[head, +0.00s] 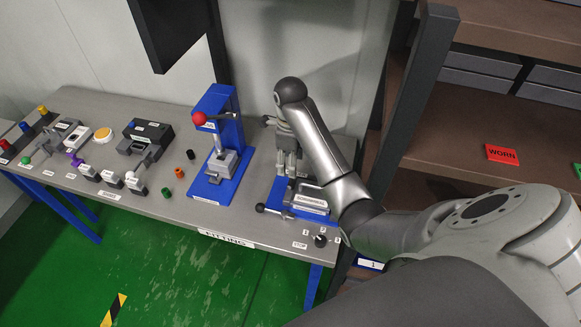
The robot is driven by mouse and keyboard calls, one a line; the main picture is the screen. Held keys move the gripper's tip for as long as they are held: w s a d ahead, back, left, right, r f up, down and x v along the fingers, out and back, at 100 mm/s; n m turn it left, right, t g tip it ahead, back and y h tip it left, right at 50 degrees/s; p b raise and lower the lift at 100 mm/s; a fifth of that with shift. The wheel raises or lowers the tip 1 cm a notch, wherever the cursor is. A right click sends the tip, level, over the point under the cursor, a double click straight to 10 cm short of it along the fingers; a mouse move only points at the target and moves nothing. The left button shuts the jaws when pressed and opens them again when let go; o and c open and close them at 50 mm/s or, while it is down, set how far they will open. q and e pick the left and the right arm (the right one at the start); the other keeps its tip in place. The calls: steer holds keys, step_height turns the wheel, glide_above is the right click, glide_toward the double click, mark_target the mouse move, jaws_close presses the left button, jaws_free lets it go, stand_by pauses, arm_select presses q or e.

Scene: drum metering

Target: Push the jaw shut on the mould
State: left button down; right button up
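A blue-based fixture (325,217) stands at the right end of the bench, with a grey block bearing a white label (311,203) and a dark-knobbed lever (273,211) at its front left. The jaw and the mould cannot be told apart here, as my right arm and gripper cover much of the fixture. My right gripper (287,172) points down over the back left of this fixture. Its fingers look close together, but their opening and any contact are unclear. My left gripper is out of view.
A blue press (216,185) with a red-knobbed lever stands just left of the fixture. A black dial (320,240) sits at the bench's front right. Small coloured cylinders, including a green one (166,192), stand left of the press. A dark post and shelves rise at right.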

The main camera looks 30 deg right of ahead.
mark_target(290, 181)
step_height(290, 181, down, 9)
steer(key=shift+f+p, duration=0.2)
steer(key=shift+p, duration=0.65)
jaws_close()
